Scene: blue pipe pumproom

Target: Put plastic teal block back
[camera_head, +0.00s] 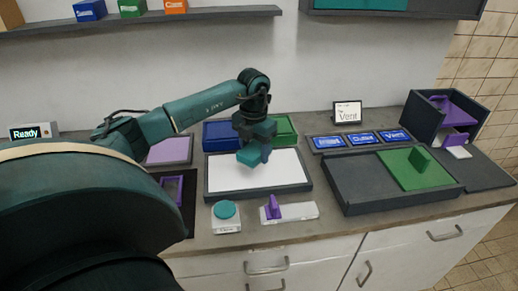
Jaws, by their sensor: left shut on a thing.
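My left gripper (256,150) points down over the white-surfaced tray (212,192) at the middle of the counter. It is shut on a small teal block (247,158), which appears to be held above the white surface. The gripper hides part of the block. My right gripper is not in view.
Behind the tray stand a blue bin (219,134) and a green bin (286,130). A teal round button (225,209) and a purple-handled piece (274,208) sit in front. A dark tray with a green panel (410,170) lies right. Boxes stand on the shelf (220,12).

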